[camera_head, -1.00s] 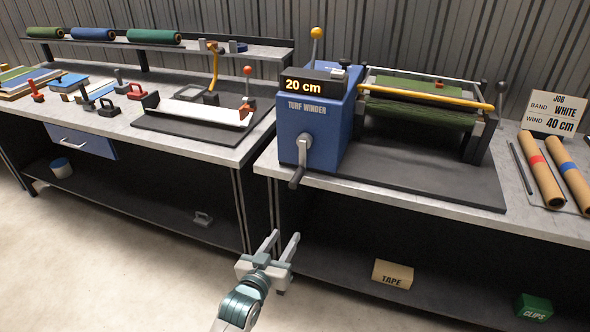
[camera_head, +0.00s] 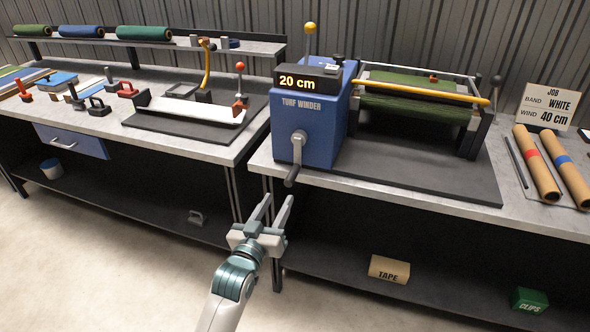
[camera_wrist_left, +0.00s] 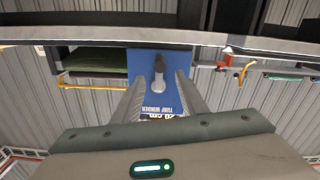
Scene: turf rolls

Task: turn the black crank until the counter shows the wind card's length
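The blue turf winder (camera_head: 312,140) stands on the right bench, and its counter (camera_head: 301,83) reads 20 cm. The crank (camera_head: 297,150) hangs on its front with the black handle (camera_head: 291,177) pointing down. The job card (camera_head: 545,108) at the right reads band WHITE, wind 40 cm. My left gripper (camera_head: 275,213) is open and empty, below and slightly left of the crank handle, apart from it. In the left wrist view the winder (camera_wrist_left: 160,98) and crank (camera_wrist_left: 157,68) show upside down between the open fingers (camera_wrist_left: 161,95). My right gripper is not in view.
Green turf (camera_head: 400,108) lies in the winder's frame behind a yellow bar (camera_head: 425,90). Cardboard tubes (camera_head: 538,165) lie at the right. The left bench (camera_head: 205,152) holds tools. A tape box (camera_head: 389,269) and a clips box (camera_head: 528,300) sit on the lower shelf.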

